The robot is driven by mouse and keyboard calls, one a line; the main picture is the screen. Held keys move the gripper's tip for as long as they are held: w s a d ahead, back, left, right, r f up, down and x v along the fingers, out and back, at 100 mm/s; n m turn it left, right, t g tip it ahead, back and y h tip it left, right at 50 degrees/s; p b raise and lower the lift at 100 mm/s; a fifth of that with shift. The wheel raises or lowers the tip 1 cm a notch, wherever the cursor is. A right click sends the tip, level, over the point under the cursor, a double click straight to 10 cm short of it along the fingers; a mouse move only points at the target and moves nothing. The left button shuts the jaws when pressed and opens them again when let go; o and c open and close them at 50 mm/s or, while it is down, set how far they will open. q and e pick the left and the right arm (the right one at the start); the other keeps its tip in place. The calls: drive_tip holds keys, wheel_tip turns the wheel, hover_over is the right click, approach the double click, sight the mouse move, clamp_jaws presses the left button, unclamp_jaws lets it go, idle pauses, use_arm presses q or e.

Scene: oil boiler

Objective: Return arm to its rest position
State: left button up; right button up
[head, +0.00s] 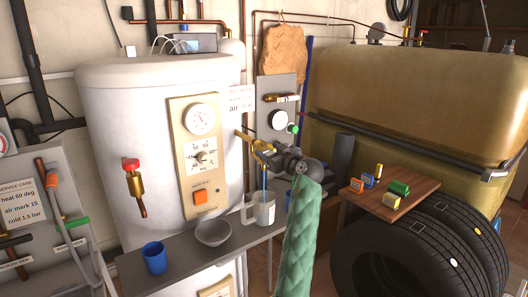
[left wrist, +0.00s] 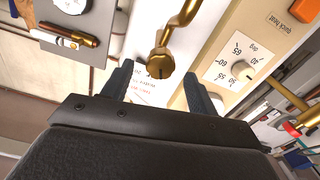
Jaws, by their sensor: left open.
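My left arm, in a green sleeve (head: 304,225), rises from the bottom of the head view to the brass spout (head: 256,144) on the white boiler (head: 130,110). My left gripper (head: 273,158) is beside the spout's end. In the left wrist view the gripper (left wrist: 160,90) has its two dark fingers apart with nothing held. The spout's end (left wrist: 159,64) shows just beyond the gap between the fingers; I cannot tell whether they touch it. A thin blue vertical streak (head: 264,182) shows between the spout and a jug (head: 262,210). My right gripper is not in view.
A grey bowl (head: 213,233) and a blue mug (head: 154,257) stand on the narrow grey shelf (head: 195,264). A wooden board (head: 415,190) with coloured blocks rests on tyres (head: 405,258) at right. A large tan tank (head: 420,95) stands behind.

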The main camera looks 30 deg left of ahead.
use_arm(q)
drive_tip(key=shift+s+d, duration=0.2)
drive_tip(key=shift+d, duration=0.15)
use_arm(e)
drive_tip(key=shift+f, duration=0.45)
